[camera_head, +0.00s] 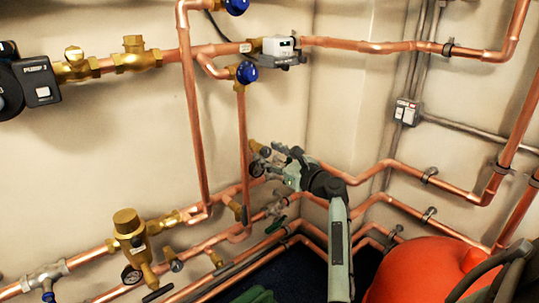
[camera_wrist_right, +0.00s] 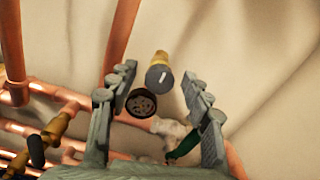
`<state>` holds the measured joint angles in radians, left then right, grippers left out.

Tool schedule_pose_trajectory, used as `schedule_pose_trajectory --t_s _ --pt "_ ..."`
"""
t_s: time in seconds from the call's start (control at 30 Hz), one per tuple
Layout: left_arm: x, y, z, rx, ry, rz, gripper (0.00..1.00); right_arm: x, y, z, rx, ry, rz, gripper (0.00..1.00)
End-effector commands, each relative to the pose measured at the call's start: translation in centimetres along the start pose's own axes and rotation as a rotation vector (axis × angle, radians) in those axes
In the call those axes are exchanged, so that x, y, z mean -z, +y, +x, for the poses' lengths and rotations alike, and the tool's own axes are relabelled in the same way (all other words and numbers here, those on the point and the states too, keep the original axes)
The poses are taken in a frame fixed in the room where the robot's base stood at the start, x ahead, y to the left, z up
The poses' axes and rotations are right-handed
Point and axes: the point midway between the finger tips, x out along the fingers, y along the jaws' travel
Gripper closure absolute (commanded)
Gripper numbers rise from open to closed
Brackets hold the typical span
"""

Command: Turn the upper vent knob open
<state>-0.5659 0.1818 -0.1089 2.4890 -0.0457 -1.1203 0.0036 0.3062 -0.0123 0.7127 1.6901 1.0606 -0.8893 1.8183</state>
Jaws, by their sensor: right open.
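The upper vent knob (camera_wrist_right: 158,78) is a dark grey round cap with a white line, on a brass fitting (camera_wrist_right: 159,57) in the right wrist view. My right gripper (camera_head: 270,161) is open at the copper pipes by the wall in the head view. In the wrist view its fingers stand on either side of the knob, with a gap on both sides, so it does not hold it. In the head view the gripper largely covers the knob area; a bit of brass (camera_head: 254,146) shows beside it. My left gripper is not in view.
A black round gauge (camera_wrist_right: 142,103) sits just below the knob, close to the left finger. A green lever (camera_wrist_right: 183,147) is lower down. Copper pipes (camera_head: 193,120) run on the left, and a red tank (camera_head: 425,268) stands at the lower right.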

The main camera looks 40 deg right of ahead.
Motion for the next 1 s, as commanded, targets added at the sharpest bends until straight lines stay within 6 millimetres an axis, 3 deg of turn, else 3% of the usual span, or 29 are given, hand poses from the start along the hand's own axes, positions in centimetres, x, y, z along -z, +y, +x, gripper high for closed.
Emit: schedule_pose_trajectory --t_s 0.13,0.5,1.0 --pt "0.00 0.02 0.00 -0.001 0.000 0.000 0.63 0.00 0.00 -0.01 0.000 0.000 -0.001 0.53" --pt "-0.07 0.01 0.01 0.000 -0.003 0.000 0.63 0.01 0.01 -0.04 0.000 0.000 -0.001 0.99" --pt "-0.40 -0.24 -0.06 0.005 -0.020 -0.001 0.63 0.01 0.02 -0.06 -0.001 0.001 -0.135 1.00"
